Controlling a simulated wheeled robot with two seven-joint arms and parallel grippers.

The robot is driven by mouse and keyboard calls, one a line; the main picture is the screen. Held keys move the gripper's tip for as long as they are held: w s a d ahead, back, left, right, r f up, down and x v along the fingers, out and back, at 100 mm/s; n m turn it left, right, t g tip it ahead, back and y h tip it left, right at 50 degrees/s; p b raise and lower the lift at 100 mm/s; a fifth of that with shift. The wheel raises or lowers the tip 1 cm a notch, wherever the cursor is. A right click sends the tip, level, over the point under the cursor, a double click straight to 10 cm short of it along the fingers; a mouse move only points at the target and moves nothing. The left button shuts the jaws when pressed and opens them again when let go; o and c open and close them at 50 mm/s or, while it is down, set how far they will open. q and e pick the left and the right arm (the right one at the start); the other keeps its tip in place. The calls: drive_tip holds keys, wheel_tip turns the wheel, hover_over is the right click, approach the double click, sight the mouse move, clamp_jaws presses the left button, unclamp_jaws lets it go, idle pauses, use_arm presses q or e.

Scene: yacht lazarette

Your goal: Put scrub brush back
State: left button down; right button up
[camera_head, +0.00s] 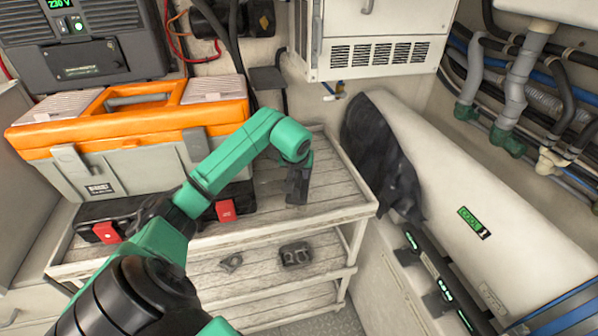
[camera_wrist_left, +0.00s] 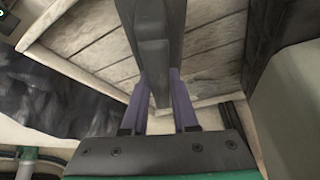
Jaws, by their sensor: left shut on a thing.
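My left gripper (camera_head: 299,186) hangs at the end of the green arm, over the right part of the shelf's top tier (camera_head: 330,190). In the left wrist view its two purple fingers (camera_wrist_left: 158,80) are closed on a dark grey, bar-like thing, probably the scrub brush (camera_wrist_left: 157,35). Only part of this thing shows; I see no bristles. In the head view I cannot clearly separate it from the dark gripper. Whether it touches the shelf cannot be told. My right gripper is not in view.
An orange and grey toolbox (camera_head: 130,125) stands left on the shelf, above a black case (camera_head: 100,215) with red latches. Small dark items, including a block (camera_head: 296,254), lie on the lower tier. A white cabinet (camera_head: 375,40) hangs behind. Black cloth (camera_head: 380,150) hangs at right.

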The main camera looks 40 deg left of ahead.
use_arm(q)
drive_tip(key=shift+f, duration=0.2)
drive_tip(key=shift+f+b, duration=0.4)
drive_tip(key=shift+b, duration=0.1)
drive_tip(key=c, duration=0.7)
unclamp_jaws()
drive_tip(key=shift+r+p, duration=0.4)
drive_tip(key=shift+p, duration=0.05)
drive_tip(key=shift+s+r, duration=0.1)
drive_tip(key=shift+r, duration=0.2)
drive_tip(key=b+v, duration=0.2)
drive_tip(key=v, duration=0.9)
drive_tip(key=shift+s+d+r, duration=0.15)
drive_tip(key=shift+s+d, duration=0.05)
